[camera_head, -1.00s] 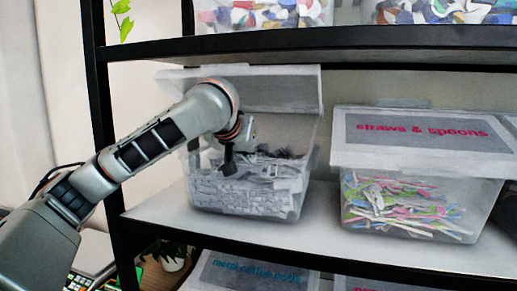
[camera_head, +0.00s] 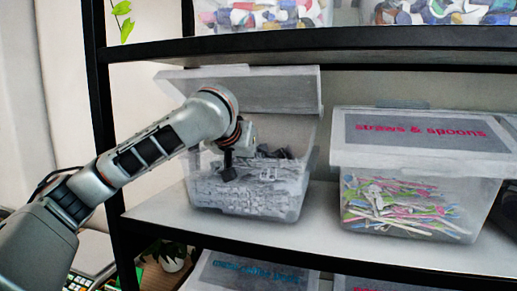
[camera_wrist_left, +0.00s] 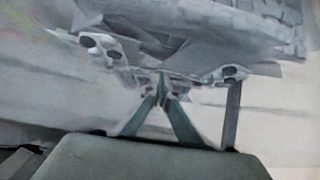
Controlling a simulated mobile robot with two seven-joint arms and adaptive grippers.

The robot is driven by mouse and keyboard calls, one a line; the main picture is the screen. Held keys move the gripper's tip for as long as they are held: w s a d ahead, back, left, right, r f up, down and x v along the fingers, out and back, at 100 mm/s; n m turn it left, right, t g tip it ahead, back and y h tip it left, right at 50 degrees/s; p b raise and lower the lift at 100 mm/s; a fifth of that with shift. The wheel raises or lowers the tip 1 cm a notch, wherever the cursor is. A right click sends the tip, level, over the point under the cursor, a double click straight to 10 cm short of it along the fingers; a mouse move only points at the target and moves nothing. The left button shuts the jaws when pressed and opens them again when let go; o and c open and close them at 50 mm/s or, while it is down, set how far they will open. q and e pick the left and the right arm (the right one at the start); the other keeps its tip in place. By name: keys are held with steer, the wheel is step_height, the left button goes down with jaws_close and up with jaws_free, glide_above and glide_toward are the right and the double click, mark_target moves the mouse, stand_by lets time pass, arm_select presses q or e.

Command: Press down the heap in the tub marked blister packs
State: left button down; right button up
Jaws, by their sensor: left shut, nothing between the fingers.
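A clear tub (camera_head: 245,213) stands on the middle shelf with its lid (camera_head: 240,88) tipped up and open. It is full of grey, flat packs in a heap (camera_head: 268,176); no label reading blister packs can be read. My left gripper (camera_head: 228,172) points down inside the tub's left part, at the top of the heap. In the left wrist view the fingertips (camera_wrist_left: 162,88) are together and empty, against or very close to the grey packs (camera_wrist_left: 150,55). Exact contact is hard to tell. My right gripper is out of view.
A closed tub marked straws & spoons (camera_head: 410,185) stands to the right on the same shelf (camera_head: 330,238). More filled tubs are on the shelf above, and labelled lids (camera_head: 255,272) show below. A black post (camera_head: 98,120) stands at the left.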

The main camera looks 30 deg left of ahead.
arm_select(q)
steer(key=shift+s+d+f+b, duration=0.15)
steer(key=shift+s+d+f, duration=0.1)
steer(key=shift+f, duration=0.65)
steer(key=shift+s+d+f+b, duration=0.1)
steer(key=shift+s+f, duration=0.15)
steer(key=shift+f, duration=0.6)
steer(key=shift+s+d+f+b, duration=0.15)
steer(key=shift+s+d+f, duration=0.1)
steer(key=shift+f, duration=0.65)
steer(key=shift+r, duration=0.1)
stand_by(0.3)
steer(key=shift+w+a+r+p, duration=0.1)
steer(key=shift+w+r+p, duration=0.05)
steer(key=shift+r+p, duration=0.3)
steer(key=shift+w+a+r, duration=0.15)
steer(key=shift+w+r, duration=0.2)
steer(key=shift+r, duration=0.4)
steer(key=shift+w+a+r, duration=0.15)
steer(key=shift+w+r, duration=0.15)
steer(key=shift+r, duration=0.4)
steer(key=shift+a+r+v, duration=0.1)
steer(key=shift+r+v, duration=0.05)
steer(key=shift+v, duration=1.5)
steer(key=shift+a+r+v, duration=0.1)
steer(key=shift+a+v, duration=0.05)
steer(key=shift+v, duration=5.25)
